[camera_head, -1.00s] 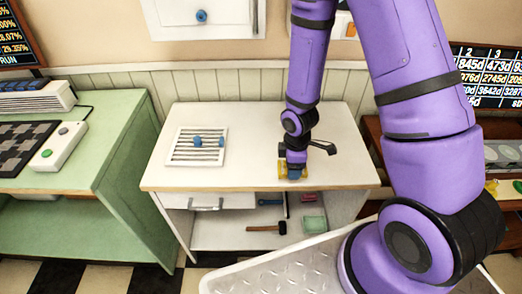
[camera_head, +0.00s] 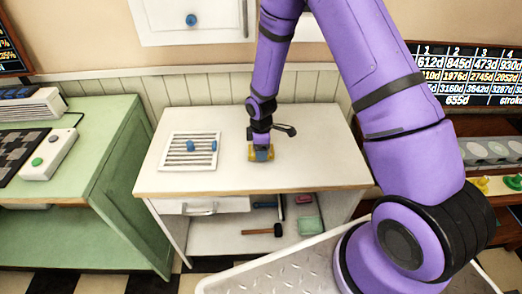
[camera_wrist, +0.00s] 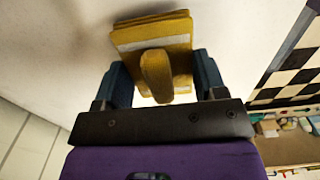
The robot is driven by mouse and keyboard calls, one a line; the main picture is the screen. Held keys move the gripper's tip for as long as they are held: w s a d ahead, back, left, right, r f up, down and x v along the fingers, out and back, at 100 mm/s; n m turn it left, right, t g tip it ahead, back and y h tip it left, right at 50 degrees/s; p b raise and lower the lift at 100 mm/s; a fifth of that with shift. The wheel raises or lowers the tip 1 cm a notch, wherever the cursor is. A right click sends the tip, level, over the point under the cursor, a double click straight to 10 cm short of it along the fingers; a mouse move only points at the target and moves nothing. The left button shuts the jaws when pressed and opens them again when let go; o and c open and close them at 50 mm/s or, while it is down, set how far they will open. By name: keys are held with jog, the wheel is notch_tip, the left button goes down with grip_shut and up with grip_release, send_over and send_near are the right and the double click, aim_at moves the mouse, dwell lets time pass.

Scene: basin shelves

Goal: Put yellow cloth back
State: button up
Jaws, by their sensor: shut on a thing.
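The yellow cloth (camera_wrist: 178,38) is a folded stack in the wrist view, with a yellow raised part (camera_wrist: 157,80) between my two blue fingers. My gripper (camera_wrist: 163,78) is shut on it. In the head view, my gripper (camera_head: 261,154) points down over the white counter (camera_head: 310,165), with yellow of the cloth (camera_head: 270,151) showing at its fingertips. The cloth is at or just above the counter top; I cannot tell whether it touches. My fingers hide part of it in the head view.
A white slatted grate (camera_head: 180,160) with blue knobs lies left on the counter. Below are a drawer (camera_head: 205,207) and an open shelf with a hammer (camera_head: 270,231), a green block (camera_head: 310,225) and a pink item (camera_head: 303,199). Green shelving (camera_head: 110,150) stands left. The counter's right side is clear.

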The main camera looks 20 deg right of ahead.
jog(key=shift+f, duration=0.65)
jog(key=shift+f, duration=0.1)
jog(key=o, duration=1)
jog(key=shift+o, duration=0.2)
notch_tip(320, 180, up, 13)
notch_tip(320, 180, up, 12)
jog(key=m+t, duration=0.1)
jog(key=m, duration=0.2)
send_over(271, 153)
jog(key=s+d+r+m+t, duration=0.2)
jog(key=s+r+m, duration=0.3)
jog(key=r, duration=0.6)
jog(key=s+d+r+m+t, duration=0.1)
jog(key=s+r+m, duration=0.2)
jog(key=s, duration=0.7)
jog(key=s+d+r+m+t, duration=0.1)
jog(key=s+r+m, duration=0.2)
jog(key=s+r, duration=0.4)
jog(key=s, duration=0.4)
jog(key=shift+s+d+r, duration=0.15)
jog(key=shift+s+r, duration=0.05)
jog(key=shift+r, duration=0.05)
